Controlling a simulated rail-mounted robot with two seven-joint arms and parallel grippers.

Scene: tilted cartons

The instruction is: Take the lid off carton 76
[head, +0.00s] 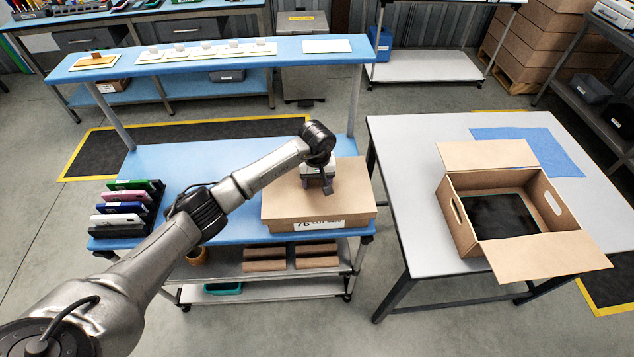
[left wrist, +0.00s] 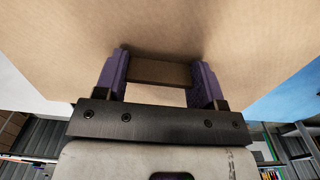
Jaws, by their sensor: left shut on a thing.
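Carton 76 (head: 280,227) is a brown cardboard box with a white label (head: 319,224) on its front, standing on the blue bench. Its flat brown lid (head: 287,203) covers the top; I see no clear gap under it. The lid also fills the upper part of the left wrist view (left wrist: 160,25). My left gripper (head: 327,187) is over the lid, pointing down. In the left wrist view its purple fingers (left wrist: 160,68) close on the ends of a brown handle (left wrist: 158,74) on the lid. My right gripper is in neither view.
A rack of coloured cases (head: 125,208) stands on the bench's left. A blue raised shelf (head: 210,58) with small items runs behind. On the grey table (head: 410,170) at right, an open carton (head: 460,225) holds something dark. The bench between rack and carton is partly bare.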

